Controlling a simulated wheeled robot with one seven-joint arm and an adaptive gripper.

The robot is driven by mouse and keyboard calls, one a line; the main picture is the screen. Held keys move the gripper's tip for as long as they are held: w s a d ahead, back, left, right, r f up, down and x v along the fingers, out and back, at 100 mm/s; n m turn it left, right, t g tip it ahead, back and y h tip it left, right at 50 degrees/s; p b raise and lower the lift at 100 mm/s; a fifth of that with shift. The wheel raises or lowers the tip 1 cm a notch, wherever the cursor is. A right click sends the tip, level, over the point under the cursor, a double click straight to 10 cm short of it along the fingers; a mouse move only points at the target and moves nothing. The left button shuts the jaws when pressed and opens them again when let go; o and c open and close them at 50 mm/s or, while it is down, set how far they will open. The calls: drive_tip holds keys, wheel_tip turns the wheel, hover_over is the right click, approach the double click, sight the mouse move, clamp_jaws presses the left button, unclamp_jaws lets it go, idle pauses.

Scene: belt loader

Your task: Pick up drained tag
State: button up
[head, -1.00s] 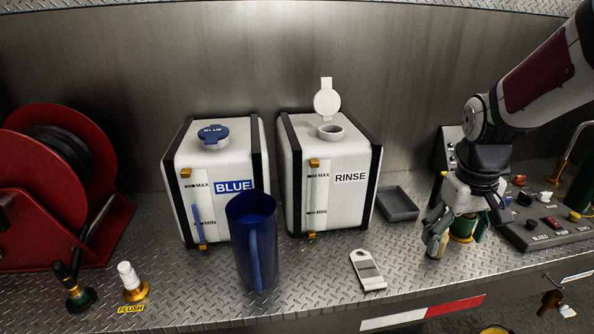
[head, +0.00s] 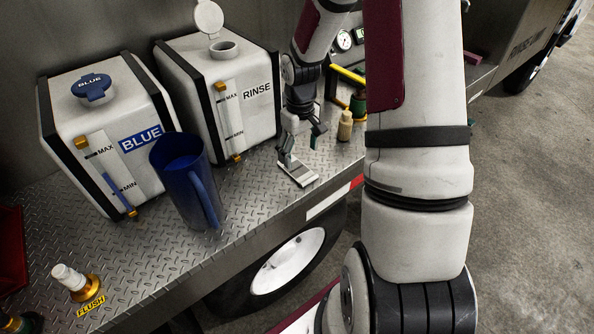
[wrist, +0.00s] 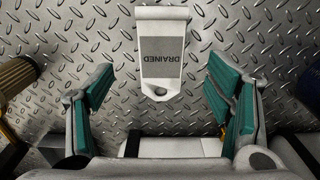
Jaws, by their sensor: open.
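The drained tag (head: 299,173) is a pale flat tag with a grey label, lying on the tread-plate deck near its front edge. In the wrist view the tag (wrist: 163,65) reads DRAINED upside down, with its holed end toward my gripper. My gripper (head: 301,146) is over the tag, fingers pointing down, and partly hides its far end. In the wrist view the two teal-padded fingers of my gripper (wrist: 160,88) are wide apart and empty. The holed end lies between the fingertips in the picture; the rest extends beyond them. I see no contact.
A blue jug (head: 182,185) stands left of the tag, before the BLUE tank (head: 70,130). The RINSE tank (head: 190,85), lid raised, is behind the tag. A tan-topped object (head: 345,126) stands right of my gripper. The deck drops off in front.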

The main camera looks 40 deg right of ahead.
sight(298, 171)
drive_tip(key=shift+w+a+f+p, duration=0.1)
drive_tip(key=shift+f+p, duration=0.3)
drive_tip(key=shift+f, duration=2.5)
drive_tip(key=c, duration=1.2)
